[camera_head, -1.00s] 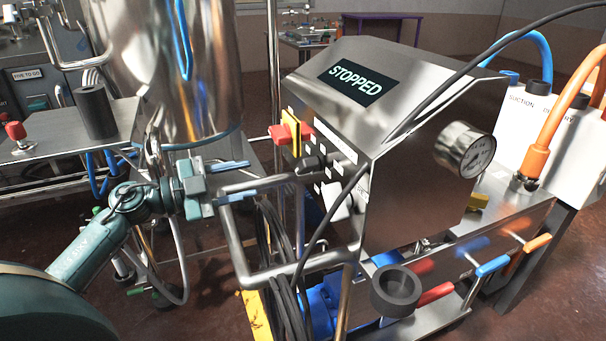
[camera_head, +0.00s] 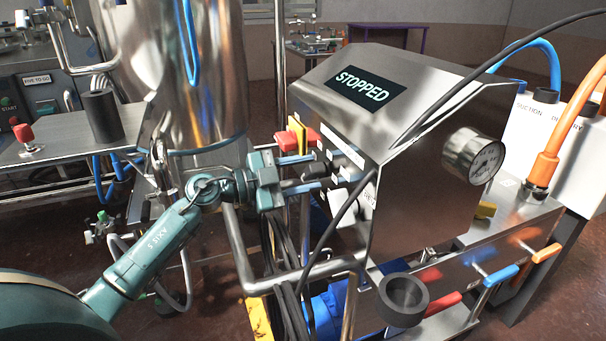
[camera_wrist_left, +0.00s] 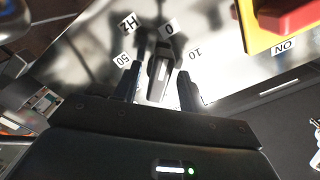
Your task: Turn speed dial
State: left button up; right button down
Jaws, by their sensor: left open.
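The speed dial shows in the left wrist view as a dark knob (camera_wrist_left: 160,70) with a pale pointer line, on a steel panel with labels including 0, 10, 50 and Hz. My left gripper (camera_wrist_left: 160,88) is open, with one finger on each side of the knob. I cannot tell whether either finger touches it. In the head view the left gripper (camera_head: 314,172) reaches the side face of the steel control box (camera_head: 430,150), and its fingers partly hide the dial. The box's display (camera_head: 363,88) reads STOPPED. My right gripper is not in view.
A red and yellow switch (camera_head: 296,136) sits close above the dial. A black cable (camera_head: 345,220) hangs in front of the panel, and a bent steel tube frame (camera_head: 245,260) runs below my gripper. A steel vessel (camera_head: 200,90) stands behind my left arm.

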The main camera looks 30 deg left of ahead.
pick_arm(q)
jog(key=shift+c, duration=0.3)
grip_shut()
